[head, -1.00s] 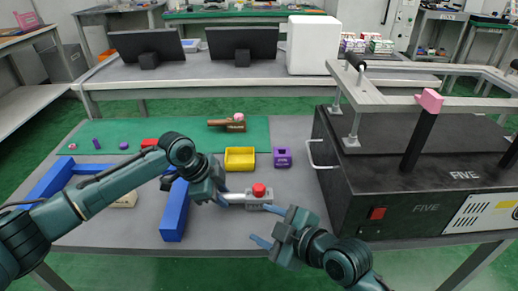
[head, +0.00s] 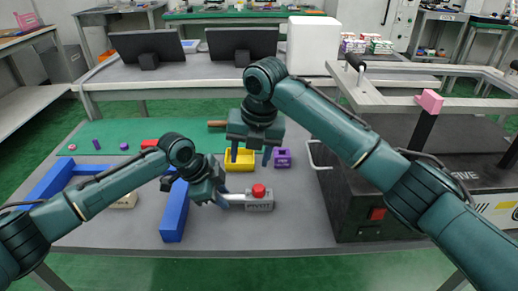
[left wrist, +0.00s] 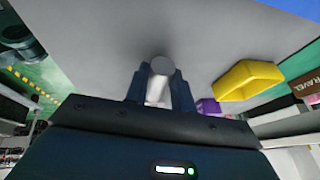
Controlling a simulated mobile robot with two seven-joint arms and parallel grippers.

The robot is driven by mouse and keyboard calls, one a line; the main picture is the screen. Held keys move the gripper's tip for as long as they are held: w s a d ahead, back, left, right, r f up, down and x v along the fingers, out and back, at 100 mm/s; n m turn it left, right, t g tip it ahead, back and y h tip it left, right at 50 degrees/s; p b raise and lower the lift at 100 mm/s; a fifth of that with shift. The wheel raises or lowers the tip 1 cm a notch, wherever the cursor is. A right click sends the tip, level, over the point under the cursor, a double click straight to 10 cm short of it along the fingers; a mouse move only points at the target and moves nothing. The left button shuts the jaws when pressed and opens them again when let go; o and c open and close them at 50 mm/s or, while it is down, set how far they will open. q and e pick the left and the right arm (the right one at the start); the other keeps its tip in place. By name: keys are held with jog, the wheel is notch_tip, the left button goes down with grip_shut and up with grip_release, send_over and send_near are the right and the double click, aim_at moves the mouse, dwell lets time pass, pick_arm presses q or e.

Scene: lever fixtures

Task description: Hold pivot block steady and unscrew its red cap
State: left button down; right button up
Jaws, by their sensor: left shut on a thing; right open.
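The grey pivot block (head: 260,205), lettered PIVOT, stands on the table with its red cap (head: 258,191) on top. A pale bar (head: 236,198) runs from the block's left side. My left gripper (head: 224,197) is shut on this bar, left of the block. The left wrist view shows the pale bar (left wrist: 157,88) between the two fingers. My right gripper (head: 251,156) is open and empty, fingers pointing down, behind the red cap and apart from it. It partly covers the yellow bin (head: 236,168) in the picture.
A purple block (head: 283,158) stands right of the yellow bin. A blue frame piece (head: 174,211) lies left of the pivot block. The large black box (head: 365,215) stands at the right, partly behind my right arm. The table front of the pivot block is clear.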

aim_at(259, 188)
jog(key=shift+h, duration=0.9)
jog(key=f, duration=0.3)
jog(key=d+f, duration=0.1)
jog(key=f, duration=0.6)
jog(key=shift+w+d, duration=0.15)
jog(key=shift+d, duration=0.25)
jog(key=shift+c, duration=0.3)
jog(key=shift+r, duration=0.1)
jog(key=c, duration=0.9)
jog(key=n, duration=0.4)
jog(key=shift+d, duration=0.1)
jog(key=n, duration=0.4)
jog(key=shift+r+g+y, duration=0.1)
jog(key=shift+g+y, duration=0.2)
jog(key=shift+y, duration=0.1)
jog(key=o, duration=1.1)
